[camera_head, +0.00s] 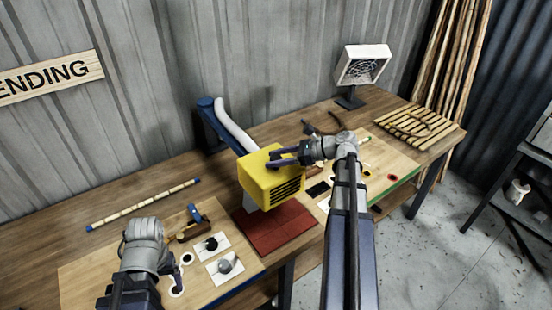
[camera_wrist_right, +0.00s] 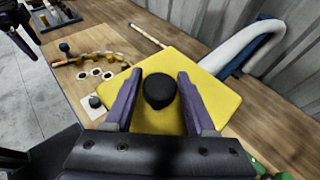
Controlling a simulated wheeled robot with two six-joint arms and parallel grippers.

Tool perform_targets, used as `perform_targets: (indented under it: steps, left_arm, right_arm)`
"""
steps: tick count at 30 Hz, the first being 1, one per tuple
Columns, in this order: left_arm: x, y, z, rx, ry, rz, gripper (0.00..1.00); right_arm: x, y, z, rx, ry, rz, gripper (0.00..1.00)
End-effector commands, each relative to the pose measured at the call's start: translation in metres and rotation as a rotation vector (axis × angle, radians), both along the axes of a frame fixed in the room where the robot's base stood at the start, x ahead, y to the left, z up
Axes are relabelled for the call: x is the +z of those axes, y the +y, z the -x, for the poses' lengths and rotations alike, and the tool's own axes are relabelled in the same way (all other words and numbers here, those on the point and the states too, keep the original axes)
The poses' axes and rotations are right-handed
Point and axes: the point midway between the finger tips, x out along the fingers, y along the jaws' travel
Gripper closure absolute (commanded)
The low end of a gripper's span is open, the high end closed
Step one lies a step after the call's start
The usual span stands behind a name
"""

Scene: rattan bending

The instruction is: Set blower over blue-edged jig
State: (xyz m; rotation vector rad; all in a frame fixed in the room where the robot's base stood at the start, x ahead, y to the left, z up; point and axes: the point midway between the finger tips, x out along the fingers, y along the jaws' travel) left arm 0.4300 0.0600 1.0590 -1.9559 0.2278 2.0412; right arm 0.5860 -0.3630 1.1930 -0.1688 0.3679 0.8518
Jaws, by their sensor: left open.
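The blower is a yellow box (camera_head: 272,180) with a dark grille, standing over a red mat in the middle of the bench. A pale hose (camera_head: 236,126) runs behind it. In the right wrist view its yellow face (camera_wrist_right: 205,90) carries a black knob (camera_wrist_right: 159,91). My right gripper (camera_head: 272,158) is at the blower; its fingers (camera_wrist_right: 159,100) stand either side of the knob with gaps showing. The blue-edged jig (camera_head: 85,290) is the board at the front left.
The red mat (camera_head: 275,232) lies right of the blue-edged jig. A green-edged board (camera_head: 395,160) lies at the right. A rattan pole (camera_head: 145,204) lies at the back left. A white-framed fan-like unit (camera_head: 363,65) and a slatted rack (camera_head: 418,125) stand at the far right end.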

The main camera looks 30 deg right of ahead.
Motion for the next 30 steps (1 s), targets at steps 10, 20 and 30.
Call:
perform_targets:
  steps: [10,20,30]
  left_arm:
    - [0.0000,0.0000,0.0000,0.000,0.000,0.000,0.22]
    - [0.0000,0.0000,0.0000,0.000,0.000,0.000,0.22]
    - [-0.0001,0.0000,0.0000,0.000,0.000,0.000,0.22]
  right_arm:
    - [-0.0001,-0.0001,0.0002,0.000,0.000,0.000,0.85]
    - [-0.0002,-0.0001,0.0003,0.000,0.000,0.000,1.00]
    - [-0.0002,-0.0001,0.0005,0.000,0.001,0.001,1.00]
